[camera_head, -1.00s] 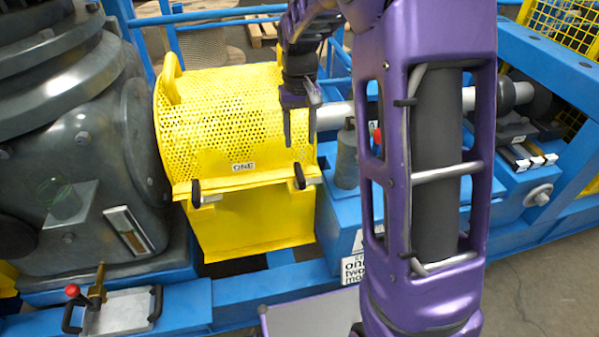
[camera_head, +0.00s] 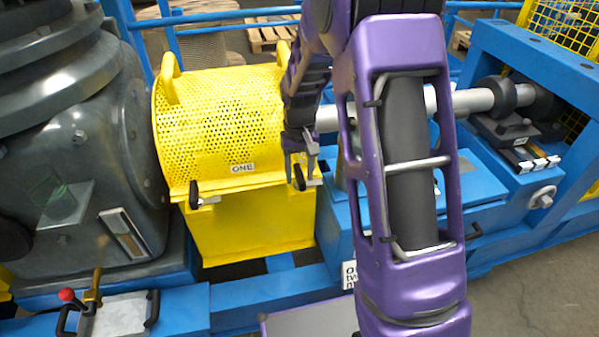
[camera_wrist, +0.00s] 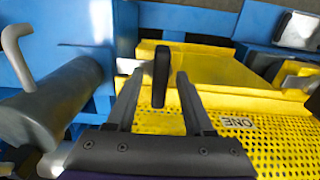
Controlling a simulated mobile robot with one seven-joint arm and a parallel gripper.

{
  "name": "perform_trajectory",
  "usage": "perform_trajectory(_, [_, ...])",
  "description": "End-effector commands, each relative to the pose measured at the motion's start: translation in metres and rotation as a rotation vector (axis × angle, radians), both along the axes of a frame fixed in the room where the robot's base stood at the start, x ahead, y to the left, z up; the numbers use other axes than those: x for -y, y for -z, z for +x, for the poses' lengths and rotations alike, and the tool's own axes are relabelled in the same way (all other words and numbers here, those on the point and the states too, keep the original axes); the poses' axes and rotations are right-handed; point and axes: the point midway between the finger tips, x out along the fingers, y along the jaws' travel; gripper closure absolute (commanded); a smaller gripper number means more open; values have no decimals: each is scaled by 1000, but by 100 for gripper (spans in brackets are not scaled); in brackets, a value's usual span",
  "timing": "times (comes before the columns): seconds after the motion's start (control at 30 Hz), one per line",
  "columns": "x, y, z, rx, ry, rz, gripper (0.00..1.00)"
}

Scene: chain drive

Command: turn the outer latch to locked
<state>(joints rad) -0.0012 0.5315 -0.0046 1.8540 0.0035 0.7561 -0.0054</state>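The yellow perforated guard (camera_head: 215,120) marked ONE has two black latch handles on its front lower edge. The right latch (camera_head: 299,180), at the end away from the grey housing, shows in the wrist view as an upright black bar (camera_wrist: 161,70). My gripper (camera_head: 299,167) is at this latch. In the wrist view my gripper (camera_wrist: 158,80) is open, one finger on each side of the bar, with a gap on both sides. I cannot tell how deep the bar sits between the fingers. The left latch (camera_head: 194,196) stands upright, clear of my gripper.
A grey cylinder with a bent rod (camera_wrist: 55,100) stands close beside my gripper in the wrist view. The grey housing (camera_head: 70,130) is at left. A plate with a red-knobbed lever (camera_head: 68,296) lies at front left. A shaft (camera_head: 470,101) runs right from the guard.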

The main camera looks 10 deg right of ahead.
Motion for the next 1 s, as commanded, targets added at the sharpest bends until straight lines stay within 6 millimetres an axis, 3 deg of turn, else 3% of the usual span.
perform_trajectory(0.03, [0,0,0,0,0,0,56])
perform_trajectory(0.2, [0,0,0,0,0,0,87])
perform_trajectory(0.3, [0,0,0,0,0,0,100])
perform_trajectory(0.73, [0,-1,0,0,-28,0,100])
perform_trajectory(1.0, [0,-2,0,0,-175,0,100])
